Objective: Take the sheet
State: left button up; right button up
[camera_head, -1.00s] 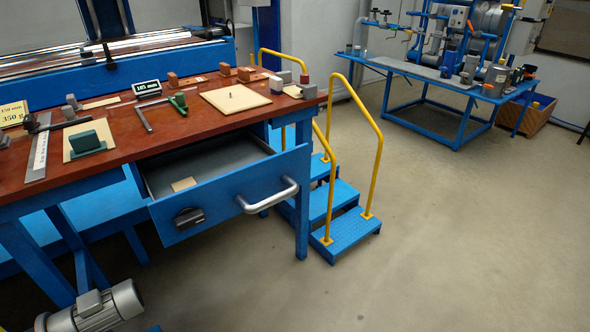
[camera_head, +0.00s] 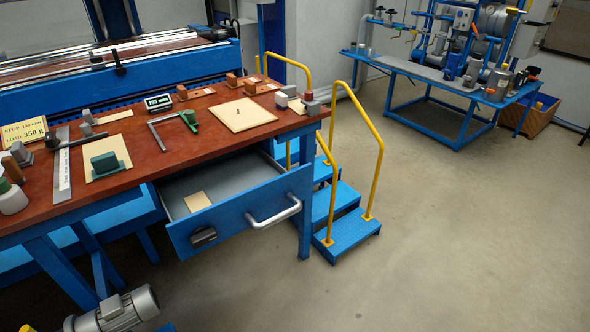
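Several flat tan sheet-like pieces are in view, and I cannot tell which one the task means. A large square sheet (camera_head: 240,114) lies flat on the red-brown bench top, with a small dark peg at its middle. Another sheet (camera_head: 96,180) lies at the left under a green block (camera_head: 106,163). A small tan piece (camera_head: 197,201) lies inside the open drawer (camera_head: 240,218). Neither of my grippers is in view.
The blue-framed bench (camera_head: 205,104) carries tools, small blocks and a display (camera_head: 158,102). Its drawer sticks out in front. Blue steps (camera_head: 345,228) with yellow rails (camera_head: 375,150) stand beside it. A second blue table (camera_head: 430,75) is at the back right. Floor (camera_head: 450,240) at the right is clear.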

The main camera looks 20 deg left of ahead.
aim_at(199, 200)
jog(key=u, duration=1.2)
jog(key=k, duration=0.2)
jog(key=u, duration=2.1)
jog(key=i, duration=1.15)
jog(key=z, duration=3.4)
